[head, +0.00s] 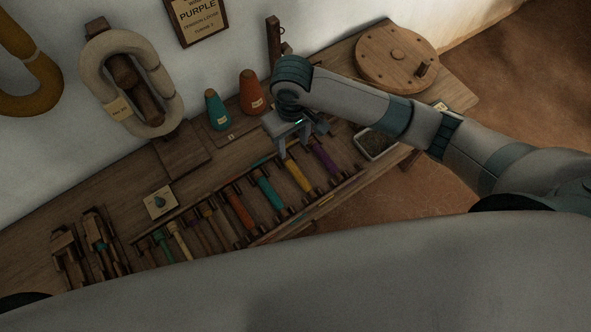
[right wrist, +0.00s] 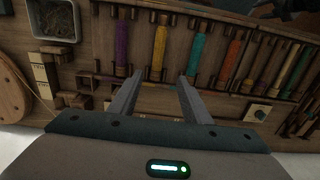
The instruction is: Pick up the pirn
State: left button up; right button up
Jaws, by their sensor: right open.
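Several pirns lie side by side in a wooden rack on the bench: purple (head: 325,159), yellow (head: 298,176), teal (head: 270,193) and orange-red (head: 239,211), with thinner ones further left. My right gripper (head: 294,152) is open and empty above the far end of the yellow pirn. In the right wrist view, the yellow pirn (right wrist: 159,47) runs up beyond the gap between the two fingers (right wrist: 159,78). The purple pirn (right wrist: 122,45) is left of the gap and the teal pirn (right wrist: 197,55) is at its right. My left gripper is not in view.
Teal (head: 217,111) and orange (head: 252,93) cones stand behind the rack. A round wooden disc (head: 397,52) and a small tray (head: 376,143) are at the right.

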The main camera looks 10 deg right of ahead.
jog(key=p, duration=0.2)
send_over(296, 170)
jog(key=f, duration=1)
jog(key=shift+w+a+f, duration=0.1)
jog(key=shift+a+f, duration=0.25)
jog(key=shift+f, duration=0.15)
jog(key=shift+d+f, duration=0.1)
jog(key=shift+f, duration=0.2)
jog(key=f+p, duration=0.1)
jog(key=f, duration=0.2)
jog(key=shift+d, duration=0.2)
jog(key=shift+f, duration=0.65)
jog(key=shift+c, duration=0.6)
grip_shut()
